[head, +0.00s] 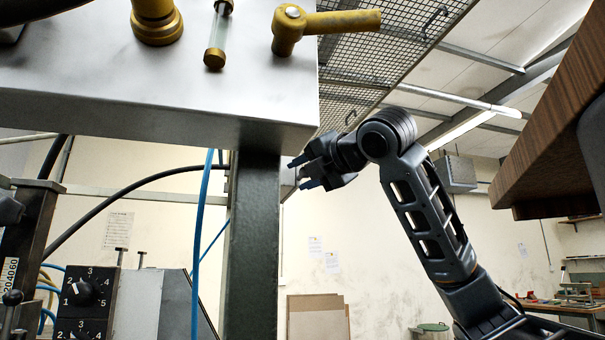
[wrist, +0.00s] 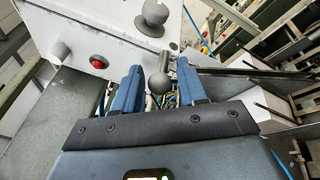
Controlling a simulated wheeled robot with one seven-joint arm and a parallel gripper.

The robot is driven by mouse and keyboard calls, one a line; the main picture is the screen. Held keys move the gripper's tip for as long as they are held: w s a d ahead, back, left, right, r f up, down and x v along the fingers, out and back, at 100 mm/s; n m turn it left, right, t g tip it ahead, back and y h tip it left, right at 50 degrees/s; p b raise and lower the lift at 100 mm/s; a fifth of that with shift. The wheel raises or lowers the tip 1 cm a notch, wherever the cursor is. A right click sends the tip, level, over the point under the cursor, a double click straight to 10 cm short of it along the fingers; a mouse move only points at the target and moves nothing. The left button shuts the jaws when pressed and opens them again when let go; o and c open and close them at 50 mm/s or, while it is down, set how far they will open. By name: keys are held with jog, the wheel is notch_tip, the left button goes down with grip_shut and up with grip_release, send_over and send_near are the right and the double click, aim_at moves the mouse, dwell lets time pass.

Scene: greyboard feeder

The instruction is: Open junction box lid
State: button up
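I cannot clearly identify the junction box or its lid. In the wrist view, a pale grey box (wrist: 95,22) with a red button (wrist: 99,62) and a grey knob (wrist: 155,14) lies beyond my fingers. My gripper (wrist: 158,76) has its two blue fingers apart. A dark ball-ended handle (wrist: 158,84) shows between them; I cannot tell whether either finger touches it. Coloured wires (wrist: 168,101) show below the ball, partly hidden by my gripper. In the head view, my gripper (head: 304,174) reaches left beside a dark post, with nothing visibly held.
In the head view, a grey metal housing (head: 150,107) with yellow fittings fills the upper left. A dark post (head: 252,240) stands left of my gripper. Blue hoses (head: 199,230) and a dial panel (head: 86,292) are at lower left. A wooden edge (head: 560,120) overhangs the right.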

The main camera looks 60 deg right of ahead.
grip_shut()
jog(key=shift+s, duration=0.1)
dwell(0.4)
